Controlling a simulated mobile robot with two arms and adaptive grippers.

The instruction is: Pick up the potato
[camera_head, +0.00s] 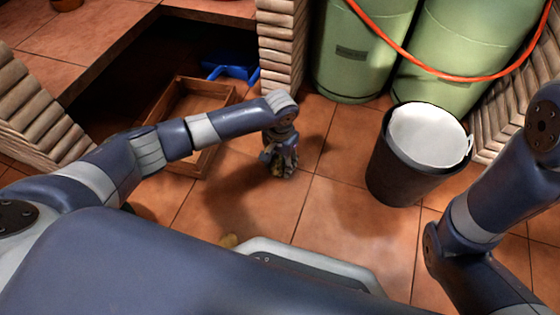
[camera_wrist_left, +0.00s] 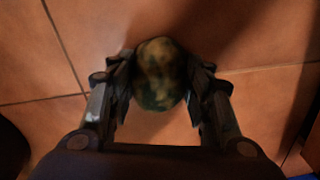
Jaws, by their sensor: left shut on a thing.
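The potato (camera_wrist_left: 160,73) is a rounded, mottled yellow and dark green lump in the left wrist view. It sits between the two fingers of my left gripper (camera_wrist_left: 160,85), which are shut on it from both sides. In the head view my left gripper (camera_head: 278,160) points down over the tiled floor, and its fingers mostly hide the potato. I cannot tell whether the potato touches the floor. My right arm shows at the right of the head view, but its gripper is not in view.
A dark bucket (camera_head: 386,165) with a pale inside stands right of the gripper. Green gas cylinders (camera_head: 357,50) with an orange hose stand behind. A wooden crate (camera_head: 190,165) and a blue object (camera_head: 232,68) lie left.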

